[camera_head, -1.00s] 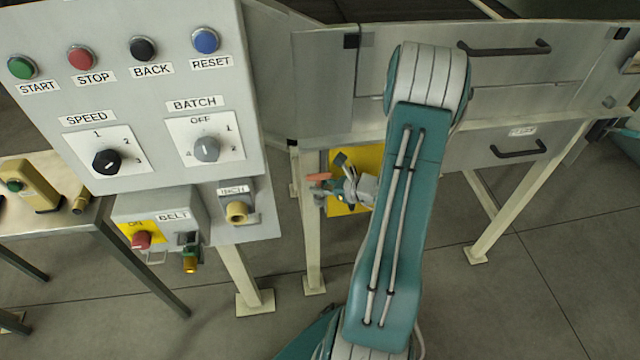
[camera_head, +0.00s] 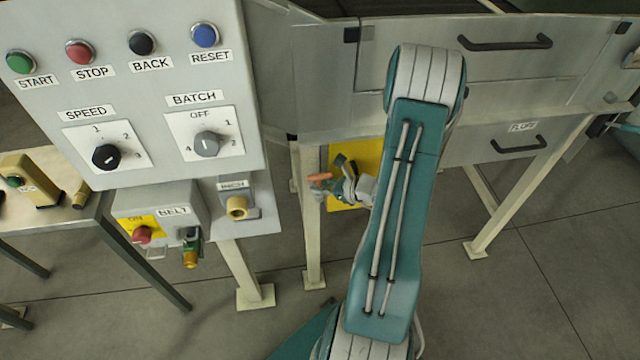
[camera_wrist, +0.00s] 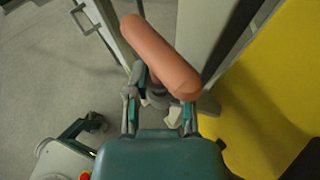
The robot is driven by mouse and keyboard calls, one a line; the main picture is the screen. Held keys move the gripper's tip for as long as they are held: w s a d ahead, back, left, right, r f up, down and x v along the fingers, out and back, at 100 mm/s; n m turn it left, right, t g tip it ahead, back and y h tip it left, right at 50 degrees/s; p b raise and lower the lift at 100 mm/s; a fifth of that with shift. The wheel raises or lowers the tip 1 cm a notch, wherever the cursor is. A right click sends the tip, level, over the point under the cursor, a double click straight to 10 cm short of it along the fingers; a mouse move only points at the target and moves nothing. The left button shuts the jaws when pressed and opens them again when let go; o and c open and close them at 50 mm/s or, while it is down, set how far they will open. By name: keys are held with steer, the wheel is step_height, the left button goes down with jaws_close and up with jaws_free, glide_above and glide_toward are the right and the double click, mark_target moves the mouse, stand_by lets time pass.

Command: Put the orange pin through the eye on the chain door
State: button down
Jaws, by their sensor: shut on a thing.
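The orange pin (camera_head: 320,177) shows left of my arm in the head view, in front of a yellow panel (camera_head: 371,156). In the wrist view the orange pin (camera_wrist: 160,55) is large and lies slanted across the fingers. My gripper (camera_wrist: 160,98) is shut on it; in the head view my gripper (camera_head: 343,185) is small and partly hidden by my arm. The yellow panel (camera_wrist: 275,100) fills the right of the wrist view; it may be the chain door, but I cannot tell. I cannot make out the eye.
A pale frame leg (camera_head: 311,230) stands just left of the gripper. A control panel (camera_head: 130,100) with buttons and knobs is at left, with a belt box (camera_head: 160,222) below. Drawers (camera_head: 505,150) with dark handles are at right. The floor below is mostly clear.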

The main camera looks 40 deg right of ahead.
steer(key=shift+f, duration=0.55)
steer(key=shift+c, duration=2.1)
jaws_free()
steer(key=v, duration=1.2)
